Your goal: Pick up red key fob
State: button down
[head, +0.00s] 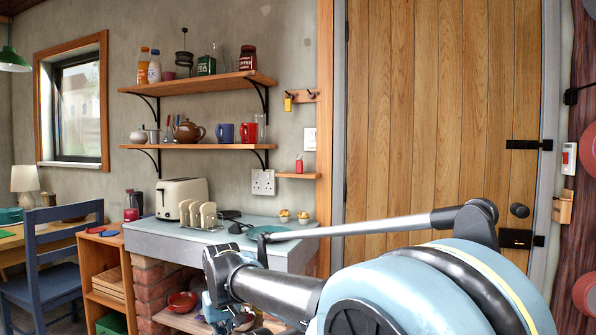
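A small red object with a lighter top, which looks like the red key fob (299,164), stands on a small wooden ledge (297,176) on the wall, left of the wooden door. It is too small to make out its details. My arm reaches in from the lower right. Its far end, with my gripper (222,312), is low at the front of the plinth, below and left of the ledge and well apart from the red object. The fingers are not clear, so I cannot tell whether they are open or shut.
Above the ledge, a yellow tag (288,103) hangs from a peg rack (303,96). A grey-topped brick plinth (170,231) holds a toaster (181,194), a toast rack and a teal plate (270,232). Wall shelves (200,146) with crockery are at upper left. A blue chair (45,260) stands left.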

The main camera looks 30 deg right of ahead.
aim_at(299, 163)
jog(key=z, duration=2.4)
jog(key=k, duration=0.7)
jog(key=u, duration=0.85)
jog(key=i, duration=1)
jog(key=z, duration=0.05)
